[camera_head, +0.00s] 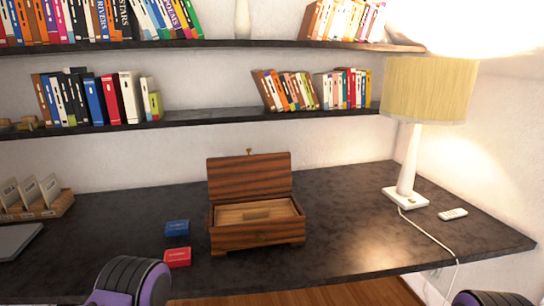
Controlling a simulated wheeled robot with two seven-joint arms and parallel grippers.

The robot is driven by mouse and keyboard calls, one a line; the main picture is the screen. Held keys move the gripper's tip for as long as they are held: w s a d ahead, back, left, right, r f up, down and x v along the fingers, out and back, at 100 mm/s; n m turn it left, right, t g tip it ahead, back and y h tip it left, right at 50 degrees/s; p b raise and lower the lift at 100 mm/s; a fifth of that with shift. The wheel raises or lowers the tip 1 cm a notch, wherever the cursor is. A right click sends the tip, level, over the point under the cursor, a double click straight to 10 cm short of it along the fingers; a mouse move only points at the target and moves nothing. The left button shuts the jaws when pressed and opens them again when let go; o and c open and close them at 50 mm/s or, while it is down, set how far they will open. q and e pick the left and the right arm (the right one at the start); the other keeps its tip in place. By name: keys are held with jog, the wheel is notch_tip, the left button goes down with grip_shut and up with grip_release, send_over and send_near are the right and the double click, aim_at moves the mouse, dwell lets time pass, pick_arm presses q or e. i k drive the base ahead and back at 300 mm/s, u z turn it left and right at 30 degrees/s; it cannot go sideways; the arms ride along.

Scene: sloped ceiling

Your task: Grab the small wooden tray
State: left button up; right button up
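A dark brown wooden box (250,240) stands on the dark desk with its lid (249,177) raised at the back. A small tray of lighter wood (233,216) sits inside the box near the top, with a short darker piece or slot in its middle. Its sides are hidden by the box walls. Neither gripper shows. Only black and purple parts of my arms show at the bottom edge, left and right, in front of the desk and apart from the box.
A blue card box (177,228) and a red one (177,257) lie left of the wooden box. A lamp (405,180), its cord and a remote (453,214) are at right. A divided card holder (60,207) stands at left. Book shelves (200,117) hang above the desk.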

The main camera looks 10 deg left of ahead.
aim_at(271, 210)
jog(key=k, duration=0.45)
jog(key=u, duration=1)
jog(key=i, duration=0.7)
jog(key=z, duration=0.75)
